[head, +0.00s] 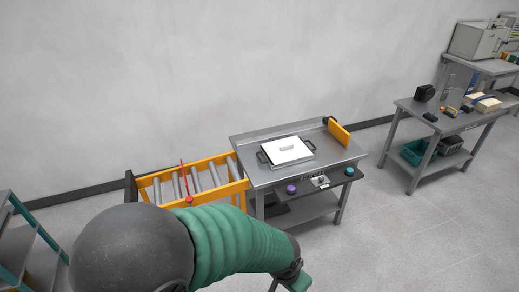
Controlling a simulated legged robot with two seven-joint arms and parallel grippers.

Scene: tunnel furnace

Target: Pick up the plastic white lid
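The white lid (280,156) is a flat rectangular plate with a small raised grey handle (287,147) in its middle. It lies on a dark grey tray (262,158) with a loop handle at each end, on the steel table (247,140) in the middle of the head view. Nothing touches the lid from above. An arm of mine with a green ribbed sleeve crosses the lower left, well short of the lid, and runs out at the bottom edge. Neither gripper can be made out in the head view.
A yellow-framed roller conveyor (207,178) with a red-knobbed lever adjoins the table's left side. A yellow plate (339,131) stands at its right end. A front panel (305,189) carries purple and teal buttons. A cluttered workbench (404,103) is farther right. Open floor lies between.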

